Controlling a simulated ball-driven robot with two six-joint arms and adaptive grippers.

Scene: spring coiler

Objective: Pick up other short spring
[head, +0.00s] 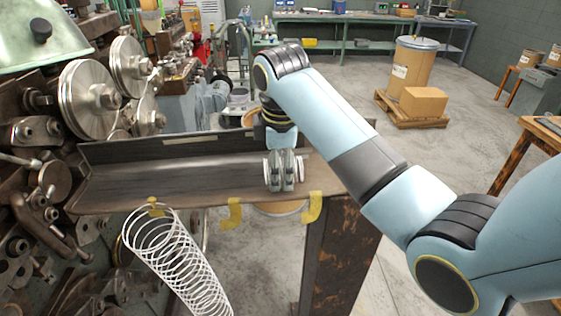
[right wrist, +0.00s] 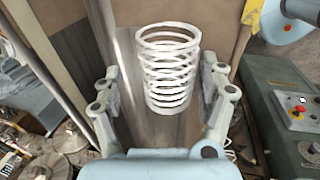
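A short white spring (right wrist: 168,68) shows in the right wrist view, its coils lying along the metal trough. My right gripper (right wrist: 163,78) is open, with one finger on each side of the spring. A small gap shows between each finger and the coils. In the head view my right gripper (head: 284,170) points down into the right part of the trough (head: 130,183); the short spring is mostly hidden there by the fingers. A longer white spring (head: 175,262) slants down in front of the trough at the lower left. My left gripper is not in view.
Coiler rollers (head: 88,95) and levers crowd the left side. The trough has yellow tabs (head: 235,212) on its front edge and a rusty post (head: 340,255) beneath. A grey control box (right wrist: 290,110) stands at the right in the wrist view. Open floor lies beyond the trough.

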